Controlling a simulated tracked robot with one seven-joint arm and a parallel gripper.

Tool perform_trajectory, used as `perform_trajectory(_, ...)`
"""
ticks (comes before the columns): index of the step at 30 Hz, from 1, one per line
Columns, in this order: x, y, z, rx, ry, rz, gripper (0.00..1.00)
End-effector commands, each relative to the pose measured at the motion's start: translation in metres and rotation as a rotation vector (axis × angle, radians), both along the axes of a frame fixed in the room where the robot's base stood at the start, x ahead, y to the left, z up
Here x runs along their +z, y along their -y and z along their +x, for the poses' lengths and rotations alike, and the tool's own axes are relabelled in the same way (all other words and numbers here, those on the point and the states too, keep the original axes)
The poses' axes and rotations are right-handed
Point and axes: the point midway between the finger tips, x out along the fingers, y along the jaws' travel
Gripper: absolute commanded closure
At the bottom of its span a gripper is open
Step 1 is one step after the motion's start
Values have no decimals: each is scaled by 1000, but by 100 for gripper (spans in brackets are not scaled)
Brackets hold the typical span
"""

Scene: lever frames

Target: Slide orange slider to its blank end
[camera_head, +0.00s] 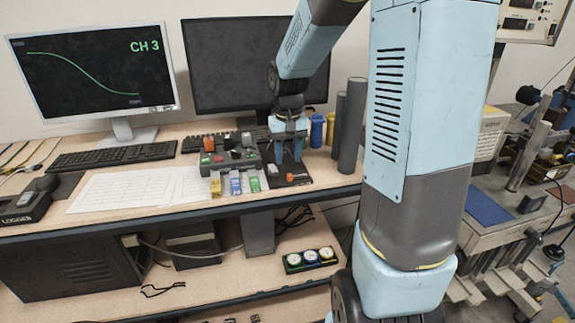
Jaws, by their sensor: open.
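A small orange block, which looks like the orange slider (291,176), sits on a dark flat base (273,182) near the front edge of the upper desk. Its track and end markings are too small to make out. My gripper (288,158) points down above and just behind the slider. I cannot tell whether a fingertip touches the base.
A grey control box (226,157) with coloured knobs stands left of the base, with yellow, blue and green tabs in front. Dark cylinders (352,125) and blue and yellow canisters (316,131) stand behind to the right. Papers (125,190) lie on the left.

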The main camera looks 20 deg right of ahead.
Motion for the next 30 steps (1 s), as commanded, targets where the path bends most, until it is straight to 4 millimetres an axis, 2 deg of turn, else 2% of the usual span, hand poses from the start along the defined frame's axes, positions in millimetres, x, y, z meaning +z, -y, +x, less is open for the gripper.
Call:
perform_trajectory(3, 11, 0, 0, 0, 1, 0, 57)
perform_trajectory(7, 17, -1, 0, 2, -1, 0, 57)
perform_trajectory(23, 19, -4, -1, 7, 1, -1, 57)
perform_trajectory(26, 26, -5, -6, 10, 15, -7, 57)
perform_trajectory(30, 47, -8, -24, 20, 59, -25, 57)
